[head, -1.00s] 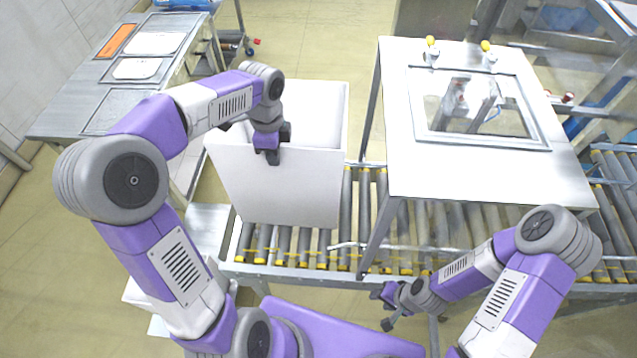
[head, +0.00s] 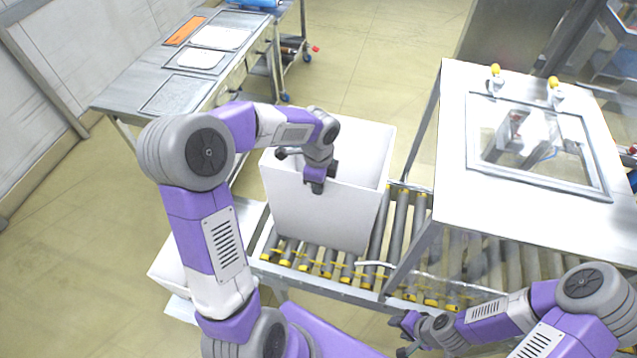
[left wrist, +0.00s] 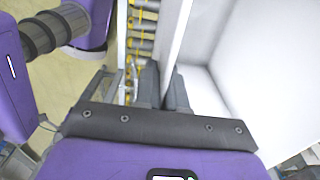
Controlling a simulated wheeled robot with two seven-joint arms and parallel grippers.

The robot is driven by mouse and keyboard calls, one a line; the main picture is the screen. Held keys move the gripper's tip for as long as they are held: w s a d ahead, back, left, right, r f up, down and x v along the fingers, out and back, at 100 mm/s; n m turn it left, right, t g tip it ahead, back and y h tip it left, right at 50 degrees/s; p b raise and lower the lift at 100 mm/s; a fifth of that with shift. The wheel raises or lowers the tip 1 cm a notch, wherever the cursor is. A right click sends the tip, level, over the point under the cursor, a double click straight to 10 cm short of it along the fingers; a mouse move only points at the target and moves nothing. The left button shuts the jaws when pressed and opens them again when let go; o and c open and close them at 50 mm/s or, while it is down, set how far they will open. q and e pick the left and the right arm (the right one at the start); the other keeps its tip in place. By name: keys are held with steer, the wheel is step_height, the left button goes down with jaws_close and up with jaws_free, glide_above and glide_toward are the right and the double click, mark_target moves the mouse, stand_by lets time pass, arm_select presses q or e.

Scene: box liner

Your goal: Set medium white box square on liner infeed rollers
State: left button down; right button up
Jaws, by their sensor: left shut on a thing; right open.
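The white box (head: 325,213) is open at the top and stands upright at the left end of the infeed rollers (head: 396,225) in the head view. Its bottom appears to rest on the rollers or just above them; I cannot tell which. My left gripper (head: 315,184) is shut on the top edge of the box's near wall. In the left wrist view, my left gripper (left wrist: 164,88) has its fingers around that wall, with the box's inside (left wrist: 212,85) to the right. My right gripper (head: 405,335) is open and empty, low in front of the conveyor.
The liner machine (head: 450,150) with its framed window stands over the rollers to the right of the box. A steel table (head: 130,95) with trays is at the back left. Another white box (head: 170,268) sits low at the left, partly behind my arm. Open floor lies behind the box.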

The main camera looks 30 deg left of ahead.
arm_select(q)
steer(key=shift+f, duration=0.15)
steer(key=c, duration=1.2)
jaws_free()
step_height(320, 180, up, 12)
steer(key=shift+r+p, duration=0.2)
steer(key=shift+p, duration=0.55)
